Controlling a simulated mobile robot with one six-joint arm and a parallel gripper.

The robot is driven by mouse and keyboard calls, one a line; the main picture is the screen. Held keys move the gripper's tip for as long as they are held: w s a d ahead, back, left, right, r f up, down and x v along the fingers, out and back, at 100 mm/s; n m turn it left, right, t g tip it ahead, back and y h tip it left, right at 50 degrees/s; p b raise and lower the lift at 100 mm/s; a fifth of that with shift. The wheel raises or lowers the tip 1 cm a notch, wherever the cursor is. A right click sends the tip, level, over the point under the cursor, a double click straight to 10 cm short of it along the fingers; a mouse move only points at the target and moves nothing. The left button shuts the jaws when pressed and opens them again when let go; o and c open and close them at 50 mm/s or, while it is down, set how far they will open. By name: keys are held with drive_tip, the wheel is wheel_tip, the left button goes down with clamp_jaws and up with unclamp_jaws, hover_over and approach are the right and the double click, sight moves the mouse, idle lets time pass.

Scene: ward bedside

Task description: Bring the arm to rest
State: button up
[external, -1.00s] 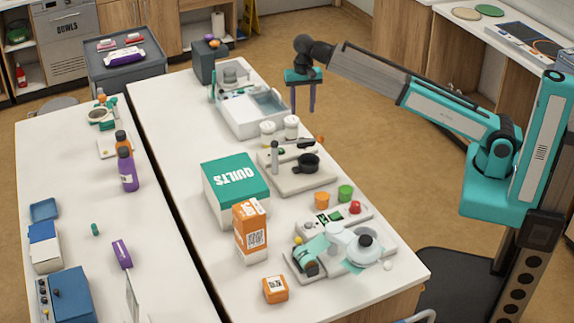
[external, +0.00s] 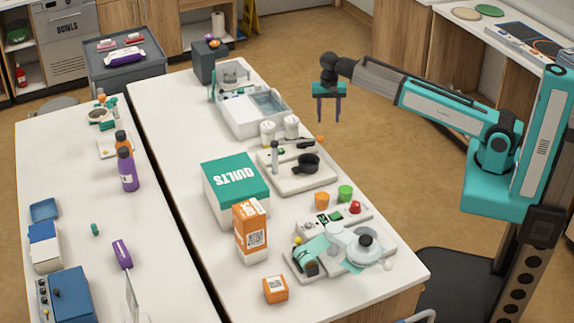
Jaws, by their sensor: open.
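My gripper (external: 328,117) hangs at the end of my teal and grey arm in the external view. Its two dark fingers point down and stand apart, with nothing between them. In the picture it is to the right of the white table's far part, over the brown floor. The arm reaches left from my column at the right and is bent at the wrist. The gripper touches nothing that I can see.
The white table (external: 172,120) holds a white tray with a basin (external: 240,118), a green and white box (external: 236,188), an orange carton (external: 250,232) and a teal and white device (external: 345,247). A counter (external: 470,28) stands behind my arm. Open floor lies around the gripper.

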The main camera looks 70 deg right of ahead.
drive_tip(key=s+a+f+n+g, duration=0.1)
drive_tip(key=s+f+n, duration=0.1)
drive_tip(key=s+f, duration=0.6)
drive_tip(key=s+a+f+n+g+b, duration=0.1)
drive_tip(key=s+f+n, duration=0.2)
drive_tip(key=f, duration=0.9)
drive_tip(key=s+a+f+n+g, duration=0.1)
drive_tip(key=s+a+f+n, duration=0.1)
drive_tip(key=s+f, duration=0.55)
drive_tip(key=s+a+f+n+g, duration=0.1)
drive_tip(key=s+a+f+n, duration=0.1)
drive_tip(key=s+f, duration=0.7)
drive_tip(key=s+a+f+n+g+b, duration=0.1)
drive_tip(key=s+a+f+n, duration=0.2)
drive_tip(key=s+f, duration=0.7)
drive_tip(key=s+n, duration=0.2)
drive_tip(key=s, duration=0.2)
drive_tip(key=shift+g+y, duration=0.4)
drive_tip(key=shift+a+f, duration=0.1)
